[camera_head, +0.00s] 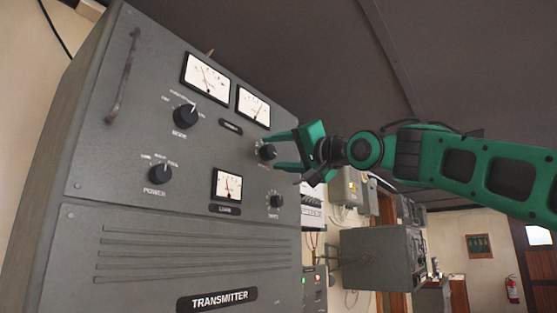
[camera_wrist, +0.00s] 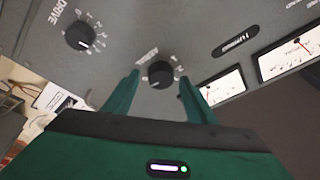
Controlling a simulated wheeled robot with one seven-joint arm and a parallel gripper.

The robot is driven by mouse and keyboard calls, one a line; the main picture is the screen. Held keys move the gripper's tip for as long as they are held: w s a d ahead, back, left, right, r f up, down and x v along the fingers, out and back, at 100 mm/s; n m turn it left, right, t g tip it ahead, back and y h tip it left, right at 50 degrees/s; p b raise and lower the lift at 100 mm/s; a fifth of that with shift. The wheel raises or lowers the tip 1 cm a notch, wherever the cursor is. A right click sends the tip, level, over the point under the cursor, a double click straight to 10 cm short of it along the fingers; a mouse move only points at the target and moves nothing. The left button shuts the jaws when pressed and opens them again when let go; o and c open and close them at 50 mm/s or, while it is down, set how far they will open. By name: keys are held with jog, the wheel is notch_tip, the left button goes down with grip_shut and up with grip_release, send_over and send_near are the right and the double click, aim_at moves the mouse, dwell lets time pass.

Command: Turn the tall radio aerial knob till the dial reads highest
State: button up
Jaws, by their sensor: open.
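The dark round knob (camera_head: 267,151) is at the right of the grey transmitter's panel in the head view. In the wrist view the knob (camera_wrist: 160,73), with a white pointer line, lies between my fingers; its label seems to read AERIAL. My gripper (camera_head: 278,150) is open around the knob, and in the wrist view (camera_wrist: 159,80) a gap shows on both sides; contact cannot be told. Two white dials, left (camera_head: 206,78) and right (camera_head: 253,107), are above it, and a lower dial (camera_head: 228,186) is below left. Needles show, but readings are too small to tell.
Another knob (camera_head: 276,201), labelled DRIVE in the wrist view (camera_wrist: 79,36), sits below. Mode (camera_head: 185,116) and POWER (camera_head: 160,173) knobs are on the left. A metal handle (camera_head: 123,75) sticks out at the upper left. Grey equipment boxes (camera_head: 381,256) stand behind at the right.

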jog(key=shift+d, duration=0.1)
jog(key=c, duration=1)
jog(key=shift+c, duration=0.2)
jog(key=shift+w+n, duration=0.1)
jog(key=shift+n, duration=0.4)
jog(key=n+y, duration=0.1)
jog(key=n, duration=0.1)
jog(key=shift+w+f+n+g, duration=0.1)
jog(key=shift+n+g, duration=0.3)
jog(key=n+g+y, duration=0.1)
jog(key=n, duration=0.2)
jog(key=n+g+y, duration=0.1)
jog(key=n, duration=0.3)
jog(key=shift+w+d+y, duration=0.2)
jog(key=shift+y, duration=0.1)
jog(key=n+g, duration=0.1)
jog(key=n, duration=0.2)
jog(key=n+g, duration=0.1)
jog(key=n, duration=0.2)
jog(key=shift+w+g+y, duration=0.1)
jog(key=shift+g+y, duration=0.2)
jog(key=shift+y, duration=0.1)
jog(key=shift+d+r+n+g, duration=0.15)
jog(key=shift+n+g, duration=0.65)
jog(key=shift+n, duration=1.2)
